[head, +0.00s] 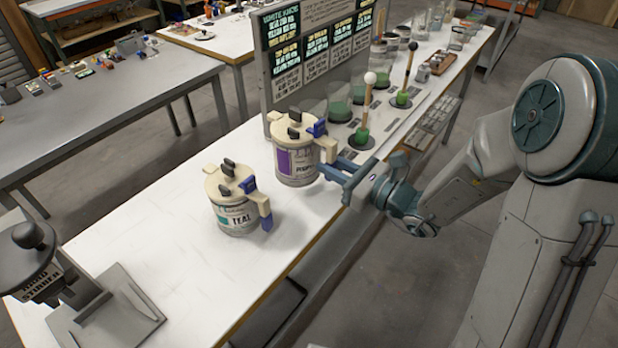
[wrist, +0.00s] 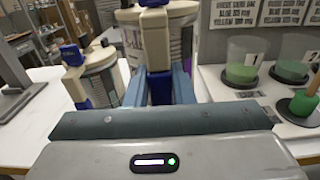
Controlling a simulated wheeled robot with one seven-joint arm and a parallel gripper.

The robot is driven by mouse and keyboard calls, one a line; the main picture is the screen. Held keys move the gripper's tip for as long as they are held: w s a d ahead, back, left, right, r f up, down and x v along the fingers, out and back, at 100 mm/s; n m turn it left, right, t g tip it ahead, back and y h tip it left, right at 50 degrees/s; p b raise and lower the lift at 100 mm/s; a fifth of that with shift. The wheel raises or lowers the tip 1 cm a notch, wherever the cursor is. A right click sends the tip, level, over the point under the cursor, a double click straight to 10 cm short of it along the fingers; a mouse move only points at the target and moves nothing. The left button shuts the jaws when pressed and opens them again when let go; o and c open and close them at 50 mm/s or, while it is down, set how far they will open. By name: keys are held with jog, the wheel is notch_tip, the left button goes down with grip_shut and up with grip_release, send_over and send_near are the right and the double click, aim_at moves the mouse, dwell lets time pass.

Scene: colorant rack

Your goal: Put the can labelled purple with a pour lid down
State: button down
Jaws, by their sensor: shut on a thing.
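The purple-labelled can with a cream pour lid (head: 296,163) is upright over the white bench. My gripper (head: 340,168) is shut on it from the right, at the lid's handle side. In the wrist view the can (wrist: 182,40) stands between the blue fingers (wrist: 160,88), with the cream and blue handle in front of it. I cannot tell whether its base touches the bench. A teal-labelled can with a similar lid (head: 234,212) stands on the bench to its front left, apart from it; it also shows in the wrist view (wrist: 100,75).
A sign panel (head: 315,50) stands behind the purple can. Green jars with stirring sticks (head: 362,135) stand to its right on the bench. A grey stand with a dark knob (head: 110,305) is at the front left. The white bench top (head: 150,215) left of the teal can is clear.

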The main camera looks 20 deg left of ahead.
aim_at(313, 180)
jog(key=a+f, duration=0.1)
jog(key=w+a+f, duration=0.1)
jog(key=a, duration=0.1)
jog(key=w+a+f, duration=0.1)
jog(key=a, duration=0.1)
jog(key=shift+w+a+f+p, duration=0.15)
jog(key=shift+a+f+p, duration=0.05)
jog(key=shift+a+p, duration=0.1)
jog(key=shift+f, duration=2.1)
jog(key=shift+f, duration=0.15)
jog(key=c, duration=1.2)
grip_release()
jog(key=shift+d, duration=0.1)
jog(key=shift+c, duration=0.2)
jog(key=shift+d, duration=0.2)
jog(key=b+v, duration=0.2)
jog(key=v, duration=0.9)
jog(key=shift+s+d, duration=0.25)
